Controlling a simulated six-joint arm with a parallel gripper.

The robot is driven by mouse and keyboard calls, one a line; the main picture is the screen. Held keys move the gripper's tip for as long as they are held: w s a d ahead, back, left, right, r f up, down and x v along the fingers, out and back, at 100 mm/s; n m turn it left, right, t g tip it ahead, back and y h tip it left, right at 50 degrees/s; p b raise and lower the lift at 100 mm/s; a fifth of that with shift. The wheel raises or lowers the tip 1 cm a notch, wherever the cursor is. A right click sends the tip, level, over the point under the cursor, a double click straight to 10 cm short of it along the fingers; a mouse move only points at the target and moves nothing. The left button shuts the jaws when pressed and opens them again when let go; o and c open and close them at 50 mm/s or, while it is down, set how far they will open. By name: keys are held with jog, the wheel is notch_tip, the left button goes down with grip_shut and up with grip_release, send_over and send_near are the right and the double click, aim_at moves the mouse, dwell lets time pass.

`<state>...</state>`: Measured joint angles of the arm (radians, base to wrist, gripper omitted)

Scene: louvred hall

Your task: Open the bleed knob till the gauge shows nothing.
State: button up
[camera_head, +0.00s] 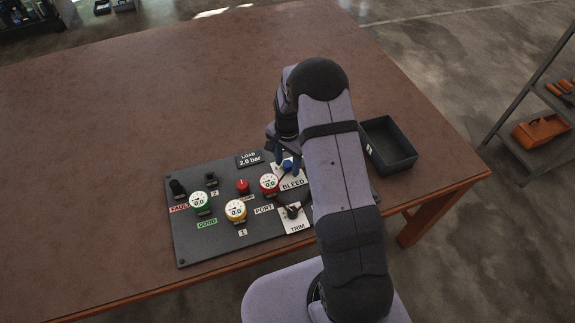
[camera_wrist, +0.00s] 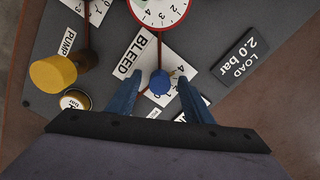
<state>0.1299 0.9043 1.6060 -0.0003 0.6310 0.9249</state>
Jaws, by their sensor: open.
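The blue bleed knob (camera_head: 287,166) stands on a white plate labelled BLEED on the dark panel (camera_head: 208,247). In the wrist view the knob (camera_wrist: 159,82) sits between my gripper's fingertips (camera_wrist: 159,88), with a gap on each side. My gripper (camera_head: 284,157) is open; in the head view my arm partly covers it.
An empty black tray (camera_head: 392,163) lies right of my arm. The table's left is clear.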

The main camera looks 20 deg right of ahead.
aim_at(287, 164)
jog(key=shift+r+p, duration=2.6)
jog(key=shift+r, duration=0.9)
jog(key=shift+r+b, duration=0.35)
jog(key=shift+r, duration=0.1)
notch_tip(287, 164, up, 6)
jog(key=b, duration=0.2)
jog(key=shift+r, duration=0.2)
jog(key=shift+f, duration=0.1)
